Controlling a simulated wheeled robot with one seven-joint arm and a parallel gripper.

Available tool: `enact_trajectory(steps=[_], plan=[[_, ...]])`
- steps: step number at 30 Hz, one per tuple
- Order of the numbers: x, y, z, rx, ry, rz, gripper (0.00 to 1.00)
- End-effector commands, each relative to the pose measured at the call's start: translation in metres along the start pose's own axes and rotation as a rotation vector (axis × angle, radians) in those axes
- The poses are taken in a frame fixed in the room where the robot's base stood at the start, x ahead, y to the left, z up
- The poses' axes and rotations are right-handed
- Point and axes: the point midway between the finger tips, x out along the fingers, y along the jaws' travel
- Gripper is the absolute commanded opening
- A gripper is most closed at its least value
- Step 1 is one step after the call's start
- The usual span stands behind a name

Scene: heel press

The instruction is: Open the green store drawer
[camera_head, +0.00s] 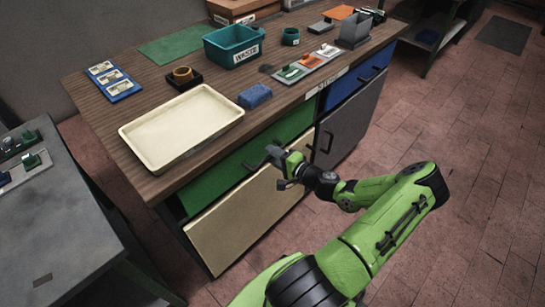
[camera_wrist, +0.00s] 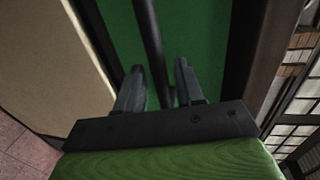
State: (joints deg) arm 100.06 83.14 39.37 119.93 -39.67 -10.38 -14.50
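The green drawer (camera_head: 222,178) is in the upper row of the bench front, below the cream tray, and looks shut. My gripper (camera_head: 273,156) is in front of it, toward its right part. In the wrist view the green drawer front (camera_wrist: 205,30) fills the middle, with a dark bar handle (camera_wrist: 149,35) running down across it. My gripper's fingers (camera_wrist: 160,70) are apart, one on each side of the bar, with gaps visible. Whether either finger touches the bar I cannot tell. In the head view the gripper partly hides the handle.
A cream front (camera_head: 245,220) lies below the green drawer. To the right are a grey front (camera_head: 350,122) and a blue drawer (camera_head: 358,84). A cream tray (camera_head: 180,165) and a blue block (camera_head: 255,95) sit on the bench top. The brick floor before the bench is clear.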

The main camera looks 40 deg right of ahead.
Motion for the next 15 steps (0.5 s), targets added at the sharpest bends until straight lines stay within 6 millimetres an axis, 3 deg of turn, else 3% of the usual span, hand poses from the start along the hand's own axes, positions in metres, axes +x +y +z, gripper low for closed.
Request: enact_trajectory(steps=[10, 15], plan=[[0.0089, -0.0002, -0.0003, 0.0, 0.001, 0.001, 0.37], [0.0087, -0.0002, -0.0002, 0.0, 0.001, 0.001, 0.11]])
